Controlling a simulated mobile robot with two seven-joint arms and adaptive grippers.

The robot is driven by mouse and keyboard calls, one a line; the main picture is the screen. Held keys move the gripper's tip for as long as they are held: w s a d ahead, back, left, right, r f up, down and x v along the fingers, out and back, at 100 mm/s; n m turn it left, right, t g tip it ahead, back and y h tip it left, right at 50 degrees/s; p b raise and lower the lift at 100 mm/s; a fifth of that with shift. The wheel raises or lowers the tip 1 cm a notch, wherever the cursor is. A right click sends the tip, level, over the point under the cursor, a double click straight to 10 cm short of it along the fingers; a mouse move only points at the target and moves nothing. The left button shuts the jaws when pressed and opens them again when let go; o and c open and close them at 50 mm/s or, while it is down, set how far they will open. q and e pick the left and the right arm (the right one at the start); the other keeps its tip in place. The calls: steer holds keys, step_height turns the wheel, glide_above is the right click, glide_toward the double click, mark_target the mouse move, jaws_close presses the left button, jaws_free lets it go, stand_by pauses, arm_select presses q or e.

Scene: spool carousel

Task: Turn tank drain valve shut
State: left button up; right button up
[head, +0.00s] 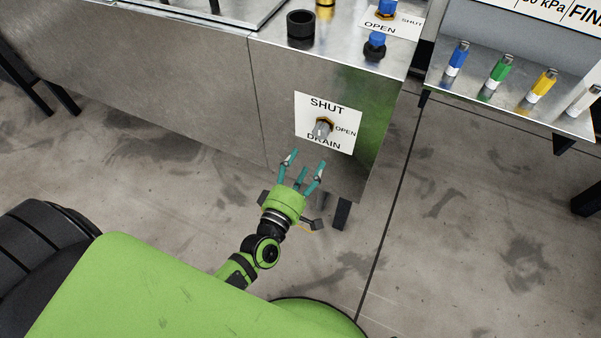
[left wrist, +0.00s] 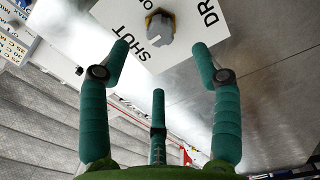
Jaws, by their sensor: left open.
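The drain valve (head: 322,128) is a grey handle on a brass-coloured base. It sits on a white plate (head: 343,110) marked SHUT at the top, OPEN at the right and DRAIN below, on the front of the metal tank cabinet (head: 200,70). I cannot tell exactly which label the handle points to. My left gripper (head: 306,162) has three teal fingers, spread open and empty, just below the valve and apart from it. In the left wrist view the valve (left wrist: 160,27) shows beyond the fingertips, between the two outer fingers (left wrist: 160,62). My right gripper is not in view.
A blue-knobbed valve (head: 375,45) and a black cup (head: 300,25) stand on the ledge above. A shelf at the right holds blue (head: 457,58), green (head: 497,72) and yellow (head: 541,86) markers. The floor (head: 440,230) at the right is clear.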

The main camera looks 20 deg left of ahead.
arm_select(q)
steer(key=shift+s, duration=1.2)
steer(key=s+a+f+m+g, duration=0.1)
steer(key=s+f+m+g, duration=0.35)
steer(key=f, duration=0.65)
steer(key=s+a+f+m+g, duration=0.1)
steer(key=s+f+m+g, duration=0.2)
steer(key=s+f+m, duration=0.5)
steer(key=s+a+f+m+g, duration=0.1)
steer(key=s+f+m+g, duration=0.2)
steer(key=f, duration=1)
steer(key=s+a+f+m+g, duration=0.35)
steer(key=s+f, duration=0.25)
steer(key=s, duration=0.2)
steer(key=s+r+g+p, duration=0.3)
steer(key=s+r+p, duration=0.7)
steer(key=s+p, duration=0.1)
steer(key=shift+s+d+n+y+p, duration=0.15)
steer(key=shift+s+n+y+p, duration=0.2)
steer(key=shift+p, duration=0.35)
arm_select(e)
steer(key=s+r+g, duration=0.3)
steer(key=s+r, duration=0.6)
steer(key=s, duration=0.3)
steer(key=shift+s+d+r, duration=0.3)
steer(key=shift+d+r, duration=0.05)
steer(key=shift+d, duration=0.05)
